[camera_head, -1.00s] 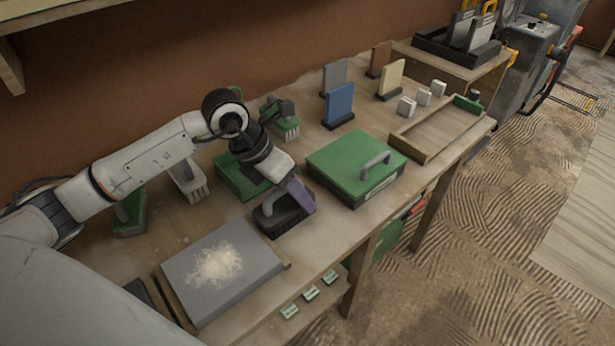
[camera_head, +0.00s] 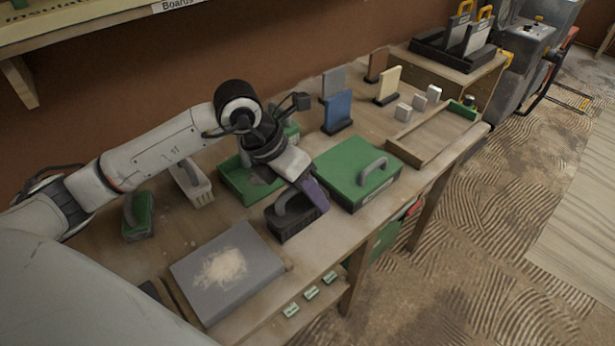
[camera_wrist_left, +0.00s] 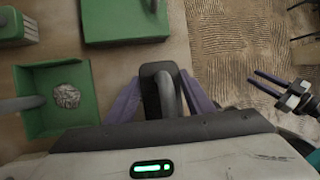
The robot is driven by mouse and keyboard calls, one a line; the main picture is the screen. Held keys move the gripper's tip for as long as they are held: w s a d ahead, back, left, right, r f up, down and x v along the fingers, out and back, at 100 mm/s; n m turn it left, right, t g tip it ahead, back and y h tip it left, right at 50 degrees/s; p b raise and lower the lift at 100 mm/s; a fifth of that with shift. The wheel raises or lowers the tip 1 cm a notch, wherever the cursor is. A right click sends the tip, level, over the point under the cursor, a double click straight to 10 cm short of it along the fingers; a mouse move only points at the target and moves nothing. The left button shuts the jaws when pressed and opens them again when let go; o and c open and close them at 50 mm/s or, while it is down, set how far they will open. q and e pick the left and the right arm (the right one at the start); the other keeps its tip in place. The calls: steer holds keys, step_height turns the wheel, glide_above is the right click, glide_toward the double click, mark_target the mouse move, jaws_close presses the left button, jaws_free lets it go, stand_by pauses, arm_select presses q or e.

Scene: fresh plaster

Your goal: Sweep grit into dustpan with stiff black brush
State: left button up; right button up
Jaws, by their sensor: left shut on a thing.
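My left gripper (camera_head: 302,198) is shut on the grey handle of a black brush (camera_head: 294,224), between the grey board and the green lidded box. In the left wrist view the brush (camera_wrist_left: 158,92) sits between the purple fingers. I cannot tell whether it touches the table. Pale grit (camera_head: 224,267) lies heaped on the grey board (camera_head: 196,304). A green open pan (camera_head: 234,178), partly hidden behind my left arm, holds a grey lump (camera_wrist_left: 66,96) in the left wrist view. My right gripper (camera_wrist_left: 268,84) shows there with its fingers apart, empty.
The green lidded box (camera_head: 345,178) stands right of the brush. Green (camera_head: 139,222) and white (camera_head: 192,186) brushes stand at left. A wooden tray (camera_head: 432,136) is at the table's right end. Upright blocks, including a blue one (camera_head: 338,111), line the back.

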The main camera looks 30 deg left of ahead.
arm_select(q)
steer(key=shift+r+p, duration=0.3)
steer(key=shift+r, duration=0.85)
